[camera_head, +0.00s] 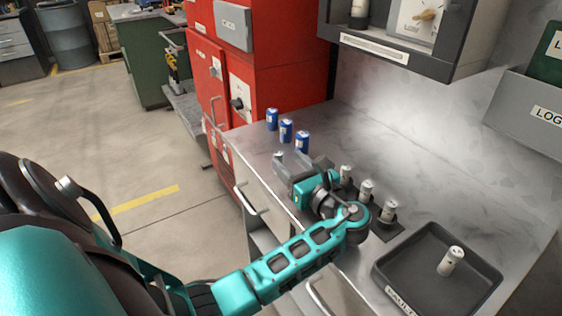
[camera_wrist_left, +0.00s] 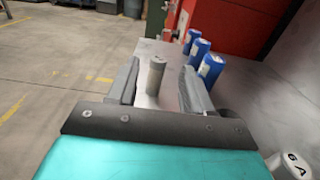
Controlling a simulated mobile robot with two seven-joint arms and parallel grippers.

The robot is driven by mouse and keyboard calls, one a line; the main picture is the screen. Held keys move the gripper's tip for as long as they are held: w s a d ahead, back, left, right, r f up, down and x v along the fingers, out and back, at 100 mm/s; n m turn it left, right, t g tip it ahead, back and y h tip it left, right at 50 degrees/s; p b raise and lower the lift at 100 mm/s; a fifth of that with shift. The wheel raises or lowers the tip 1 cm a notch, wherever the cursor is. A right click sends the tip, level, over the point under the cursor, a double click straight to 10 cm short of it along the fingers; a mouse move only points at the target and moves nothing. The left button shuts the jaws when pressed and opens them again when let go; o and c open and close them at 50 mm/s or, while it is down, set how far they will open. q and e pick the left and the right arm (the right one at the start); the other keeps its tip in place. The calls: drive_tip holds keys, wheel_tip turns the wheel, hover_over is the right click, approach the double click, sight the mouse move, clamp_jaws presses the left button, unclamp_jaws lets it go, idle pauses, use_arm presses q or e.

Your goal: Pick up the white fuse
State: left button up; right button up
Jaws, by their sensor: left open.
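A pale grey-white cylinder, which looks like the white fuse (camera_wrist_left: 155,77), stands upright on the counter in the left wrist view. My left gripper (camera_wrist_left: 158,84) is open, with one finger on each side of it; I cannot tell whether either finger touches it. In the head view the left gripper (camera_head: 291,166) is low over the counter near its front edge, and the fuse there is hard to separate from the grey fingers. Three similar whitish fuses stand in dark holders (camera_head: 366,188) beside my wrist. My right gripper is not in view.
Three blue cylinders (camera_head: 286,130) stand in a row just beyond the gripper; they also show in the left wrist view (camera_wrist_left: 198,50). A red cabinet (camera_head: 285,75) borders the counter's far end. The dark tray (camera_head: 400,262) lies at the near right. A grey wall box overhangs the back.

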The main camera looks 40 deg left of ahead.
sight(281, 157)
use_arm(q)
drive_tip(key=x, duration=0.5)
drive_tip(key=shift+s+a+f+b, duration=0.1)
drive_tip(key=shift+a+f+b, duration=0.05)
drive_tip(key=shift+b, duration=0.25)
clamp_jaws()
